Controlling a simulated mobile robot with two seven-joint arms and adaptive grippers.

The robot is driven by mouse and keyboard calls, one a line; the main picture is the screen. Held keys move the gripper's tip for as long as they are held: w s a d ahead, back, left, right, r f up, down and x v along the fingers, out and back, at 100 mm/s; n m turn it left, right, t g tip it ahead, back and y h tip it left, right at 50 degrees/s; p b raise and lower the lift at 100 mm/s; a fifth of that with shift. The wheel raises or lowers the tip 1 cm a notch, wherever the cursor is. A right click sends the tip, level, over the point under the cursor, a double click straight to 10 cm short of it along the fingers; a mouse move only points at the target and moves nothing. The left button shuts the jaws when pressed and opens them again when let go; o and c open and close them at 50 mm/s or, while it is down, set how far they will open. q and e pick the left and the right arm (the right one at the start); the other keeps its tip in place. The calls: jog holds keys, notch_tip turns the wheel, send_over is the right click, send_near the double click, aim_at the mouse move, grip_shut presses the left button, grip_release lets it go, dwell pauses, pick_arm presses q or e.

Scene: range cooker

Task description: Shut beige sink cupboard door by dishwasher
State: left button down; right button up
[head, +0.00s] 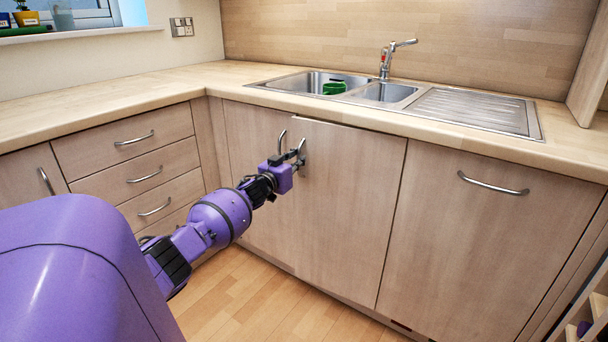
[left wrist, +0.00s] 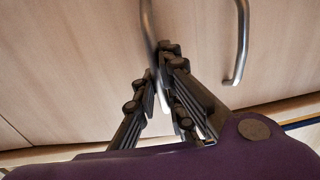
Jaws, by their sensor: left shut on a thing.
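The beige sink cupboard door (head: 345,215) by the dishwasher stands slightly proud of its neighbours along its top edge, so it looks barely ajar. Its upright metal handle (head: 302,147) is at its upper left corner. My left gripper (head: 299,160) is shut on this handle. In the left wrist view, my left gripper (left wrist: 172,95) has its fingers around the handle bar (left wrist: 149,35); part of the bar is hidden by the fingers. My right gripper does not show clearly; only a small purple part of mine is at the lower right edge of the head view.
The adjoining left door (head: 250,150) has its own handle (head: 282,142) close beside the gripped one. The dishwasher-like panel (head: 480,240) is to the right. Drawers (head: 150,175) stand at left. The sink (head: 385,92) is above; the wooden floor (head: 245,300) in front is clear.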

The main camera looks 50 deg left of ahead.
pick_arm(q)
jog(key=x, duration=0.1)
jog(key=b+x, duration=0.1)
jog(key=shift+w+a+f, duration=0.2)
jog(key=shift+w+a, duration=0.1)
jog(key=shift+a, duration=0.05)
jog(key=shift+w+r, duration=0.2)
jog(key=shift+w, duration=0.05)
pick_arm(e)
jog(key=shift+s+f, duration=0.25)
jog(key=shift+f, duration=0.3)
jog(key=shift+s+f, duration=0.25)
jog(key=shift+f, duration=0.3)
pick_arm(q)
jog(key=shift+a, duration=0.1)
jog(key=shift+f, duration=0.1)
jog(key=c, duration=1.8)
grip_release()
jog(key=shift+c, duration=0.2)
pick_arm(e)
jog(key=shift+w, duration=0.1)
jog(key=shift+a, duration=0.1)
pick_arm(q)
jog(key=shift+s, duration=0.25)
jog(key=v, duration=1.1)
jog(key=shift+s+d, duration=0.15)
jog(key=shift+d, duration=0.05)
